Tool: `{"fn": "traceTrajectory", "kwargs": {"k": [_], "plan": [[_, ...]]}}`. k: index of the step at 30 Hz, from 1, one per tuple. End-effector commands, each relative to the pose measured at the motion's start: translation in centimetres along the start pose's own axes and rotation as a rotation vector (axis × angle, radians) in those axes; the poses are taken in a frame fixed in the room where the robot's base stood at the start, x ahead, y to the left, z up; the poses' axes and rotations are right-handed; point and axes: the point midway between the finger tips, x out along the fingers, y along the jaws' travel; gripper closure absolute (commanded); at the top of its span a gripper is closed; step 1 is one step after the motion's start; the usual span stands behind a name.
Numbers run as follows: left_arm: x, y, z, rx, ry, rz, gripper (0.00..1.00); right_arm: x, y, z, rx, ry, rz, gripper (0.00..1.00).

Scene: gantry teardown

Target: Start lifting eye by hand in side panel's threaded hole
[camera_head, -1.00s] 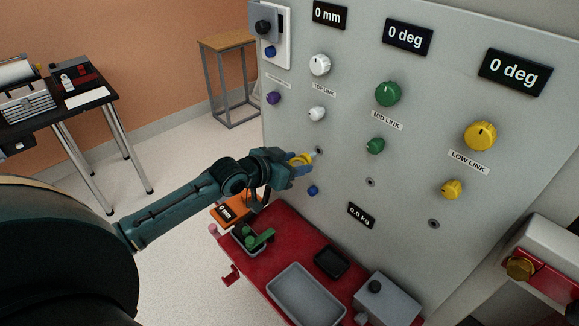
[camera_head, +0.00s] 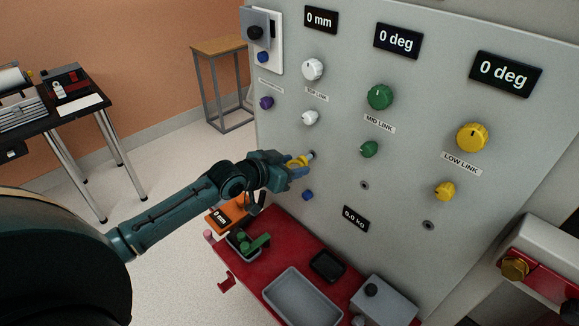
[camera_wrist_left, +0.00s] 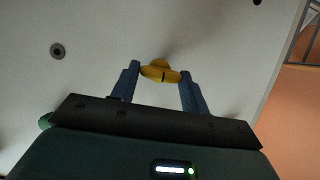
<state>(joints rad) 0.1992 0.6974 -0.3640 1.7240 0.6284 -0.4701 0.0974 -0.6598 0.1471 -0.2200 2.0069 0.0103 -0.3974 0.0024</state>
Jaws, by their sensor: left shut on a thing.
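The side panel (camera_head: 400,170) is a large light grey wall with a row of small dark-ringed holes. My left gripper (camera_head: 295,165) is shut on the yellow lifting eye (camera_head: 301,161), just in front of the panel. The eye is close to the leftmost hole (camera_head: 312,154); whether its shank is touching or inside the hole cannot be told. In the left wrist view the eye (camera_wrist_left: 160,72) sits between the blue fingertips, and its far end is hidden. Another hole (camera_wrist_left: 57,50) shows to the left there. My right gripper is out of view.
White, green and yellow knobs (camera_head: 472,137) and black displays (camera_head: 398,40) stick out from the panel. A blue knob (camera_head: 307,195) sits just below the gripper. A red bench (camera_head: 245,282) with grey trays (camera_head: 300,297) lies below.

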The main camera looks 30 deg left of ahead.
Motion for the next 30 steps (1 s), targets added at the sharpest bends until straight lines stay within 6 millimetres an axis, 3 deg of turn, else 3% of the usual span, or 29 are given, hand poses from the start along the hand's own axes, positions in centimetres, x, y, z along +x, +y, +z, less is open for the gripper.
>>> {"fn": "traceTrajectory", "kwargs": {"k": [30], "plan": [[1.0, 0.01, -0.56, 0.0, 0.004, 0.0, 0.82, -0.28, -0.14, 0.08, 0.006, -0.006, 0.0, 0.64]]}}
